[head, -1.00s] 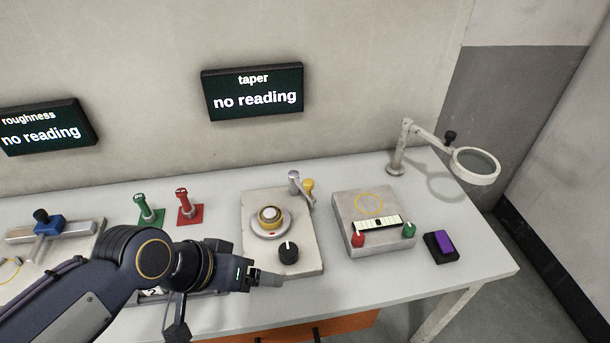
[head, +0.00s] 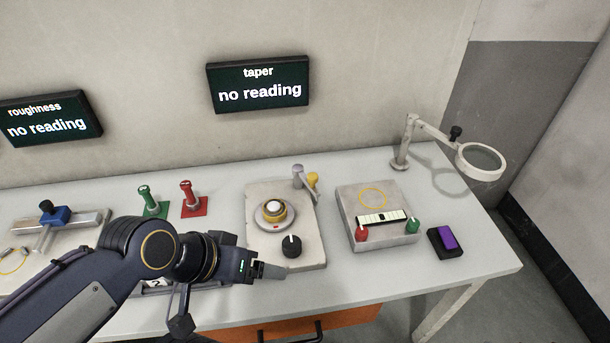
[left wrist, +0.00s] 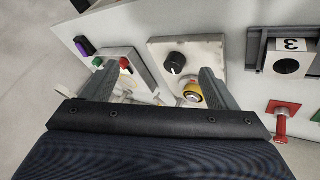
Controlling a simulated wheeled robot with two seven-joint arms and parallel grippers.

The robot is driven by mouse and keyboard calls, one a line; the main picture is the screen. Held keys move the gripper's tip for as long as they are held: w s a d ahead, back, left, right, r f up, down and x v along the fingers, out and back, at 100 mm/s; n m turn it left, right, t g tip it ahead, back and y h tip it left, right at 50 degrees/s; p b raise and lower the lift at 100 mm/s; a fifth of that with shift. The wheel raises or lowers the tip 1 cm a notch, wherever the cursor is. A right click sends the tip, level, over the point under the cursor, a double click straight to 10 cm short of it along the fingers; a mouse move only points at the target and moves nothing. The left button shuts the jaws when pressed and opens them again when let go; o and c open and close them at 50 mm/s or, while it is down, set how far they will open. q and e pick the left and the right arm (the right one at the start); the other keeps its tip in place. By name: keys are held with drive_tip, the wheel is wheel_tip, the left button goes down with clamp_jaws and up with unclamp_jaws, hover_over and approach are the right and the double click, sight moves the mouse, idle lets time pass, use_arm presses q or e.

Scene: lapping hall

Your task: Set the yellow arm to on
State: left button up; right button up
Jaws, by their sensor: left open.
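The yellow arm (head: 313,180) is a small yellow-ended lever at the back right corner of the pale middle plate (head: 312,258), close beside a grey-knobbed lever (head: 297,170). Its on and off marks are too small to read. The same plate bears a yellow-ringed round spindle (head: 274,210) and a black knob (head: 291,246). My left gripper (head: 273,270) is at the plate's front left corner, apart from the yellow arm. In the left wrist view my left gripper (left wrist: 157,78) is open and empty, and I cannot make out the yellow arm there. My right gripper is not in view.
Right of the plate is a block (head: 350,205) with red and green knobs, then a purple switch (head: 446,238) and a magnifier lamp (head: 481,160). Green (head: 149,202) and red (head: 190,200) handles stand left. The taper screen (head: 258,82) shows "no reading".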

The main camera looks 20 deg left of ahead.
use_arm(q)
drive_tip(key=shift+r, duration=0.1)
drive_tip(key=shift+c, duration=1.2)
drive_tip(key=shift+m+g, duration=0.4)
drive_tip(key=shift+g, duration=0.2)
drive_tip(key=w+r, duration=0.1)
drive_tip(key=w+a+r, duration=0.1)
drive_tip(key=w, duration=0.1)
drive_tip(key=w+r, duration=0.1)
drive_tip(key=w, duration=0.1)
drive_tip(key=shift+w+a+r+p, duration=0.1)
drive_tip(key=shift+a+r+p, duration=0.2)
drive_tip(key=shift+r+p, duration=0.1)
drive_tip(key=c, duration=0.5)
drive_tip(key=m+g+y+p, duration=0.2)
drive_tip(key=m+g+y, duration=0.1)
drive_tip(key=g+y, duration=0.1)
hover_over(313, 176)
drive_tip(key=shift+a, duration=0.15)
drive_tip(key=shift+f, duration=0.15)
drive_tip(key=shift+w+f+m, duration=0.1)
drive_tip(key=shift+f+m, duration=0.2)
wheel_tip(313, 176, down, 7)
drive_tip(key=shift+f, duration=0.1)
